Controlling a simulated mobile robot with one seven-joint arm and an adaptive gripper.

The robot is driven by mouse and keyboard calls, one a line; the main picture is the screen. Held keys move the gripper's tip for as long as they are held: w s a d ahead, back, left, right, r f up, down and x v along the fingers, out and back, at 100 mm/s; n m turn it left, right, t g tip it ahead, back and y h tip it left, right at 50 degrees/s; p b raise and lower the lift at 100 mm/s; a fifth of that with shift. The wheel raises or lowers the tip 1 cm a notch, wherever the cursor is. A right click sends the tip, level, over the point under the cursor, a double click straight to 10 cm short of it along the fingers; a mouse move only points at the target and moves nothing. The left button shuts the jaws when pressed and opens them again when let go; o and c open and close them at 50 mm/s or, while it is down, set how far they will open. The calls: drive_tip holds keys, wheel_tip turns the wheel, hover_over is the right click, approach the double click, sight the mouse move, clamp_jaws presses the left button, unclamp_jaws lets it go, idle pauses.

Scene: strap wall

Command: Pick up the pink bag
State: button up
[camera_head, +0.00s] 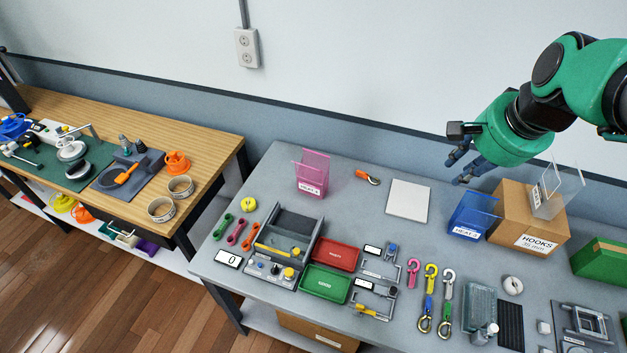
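The pink bag (312,174) looks like a see-through pink pouch or holder with a white label low on its front. It stands upright on the grey bench, toward the back left. My gripper (455,172) hangs from the green arm at the right, above the back of the bench. It is well to the right of the pink bag and apart from it. Its dark fingers look spread, with nothing seen between them.
A blue labelled holder (472,216) and a cardboard HOOKS box (528,222) with a clear holder (556,193) stand below and right of my gripper. A white pad (407,201) and orange-handled tool (368,177) lie between. A grey fixture (285,247) stands in front of the bag.

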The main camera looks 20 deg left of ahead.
drive_tip(key=w+a+f+m+p, duration=0.1)
drive_tip(key=w+a+m+p, duration=0.2)
drive_tip(key=w+a, duration=0.65)
drive_tip(key=m+g+y+p, duration=0.2)
drive_tip(key=m+g+p, duration=0.2)
drive_tip(key=m+p, duration=0.6)
hover_over(316, 153)
drive_tip(key=d+b, duration=0.2)
drive_tip(key=d, duration=0.2)
drive_tip(key=shift+m, duration=0.3)
drive_tip(key=f, duration=2.5)
drive_tip(key=shift+a+f, duration=0.2)
drive_tip(key=shift+a, duration=0.05)
drive_tip(key=shift+a+f+y, duration=0.25)
drive_tip(key=shift+f+y, duration=0.05)
drive_tip(key=shift+p+x, duration=0.65)
drive_tip(key=shift+x, duration=3.5)
drive_tip(key=shift+f, duration=0.2)
